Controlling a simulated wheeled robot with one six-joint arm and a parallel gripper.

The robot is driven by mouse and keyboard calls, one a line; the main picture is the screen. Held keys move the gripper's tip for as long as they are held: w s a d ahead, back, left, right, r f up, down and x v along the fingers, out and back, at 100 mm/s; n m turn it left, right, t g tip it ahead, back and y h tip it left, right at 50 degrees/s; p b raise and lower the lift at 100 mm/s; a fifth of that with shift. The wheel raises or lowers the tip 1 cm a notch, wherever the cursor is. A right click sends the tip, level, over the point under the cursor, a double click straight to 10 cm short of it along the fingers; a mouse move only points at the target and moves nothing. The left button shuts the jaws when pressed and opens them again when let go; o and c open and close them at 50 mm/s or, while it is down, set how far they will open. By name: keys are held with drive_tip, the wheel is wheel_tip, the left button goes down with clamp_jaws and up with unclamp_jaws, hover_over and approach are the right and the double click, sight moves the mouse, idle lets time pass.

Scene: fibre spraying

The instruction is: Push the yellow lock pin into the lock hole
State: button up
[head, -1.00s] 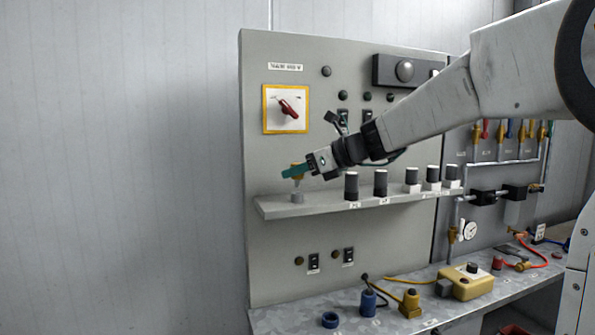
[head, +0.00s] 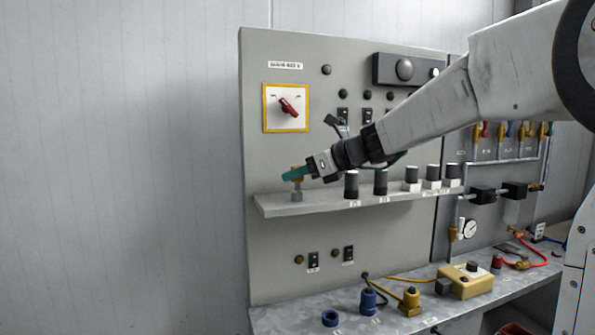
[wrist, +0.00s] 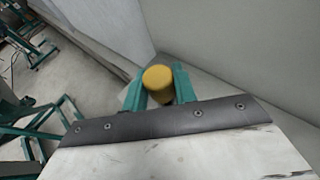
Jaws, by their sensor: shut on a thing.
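The yellow lock pin (head: 296,169) stands upright over a small grey holder (head: 297,195) at the left end of the shelf. Whether it still sits in the holder is too small to tell. My gripper (head: 291,175) is shut on the pin, coming in from the right with its green fingers across it. In the wrist view the pin's round yellow top (wrist: 158,78) shows between the two green fingers (wrist: 160,90). A red rotary switch (head: 289,107) on a yellow-edged plate is on the panel above. I cannot make out the lock hole.
The shelf (head: 325,203) carries several black and white knobs (head: 380,183) just right of my gripper. The grey panel (head: 280,230) rises behind. Space left of the panel is clear.

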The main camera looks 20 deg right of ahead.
drive_tip(key=shift+f, duration=1.2)
drive_tip(key=o, duration=1)
drive_tip(key=shift+o, duration=0.2)
drive_tip(key=v, duration=0.8)
drive_tip(key=shift+a, duration=0.1)
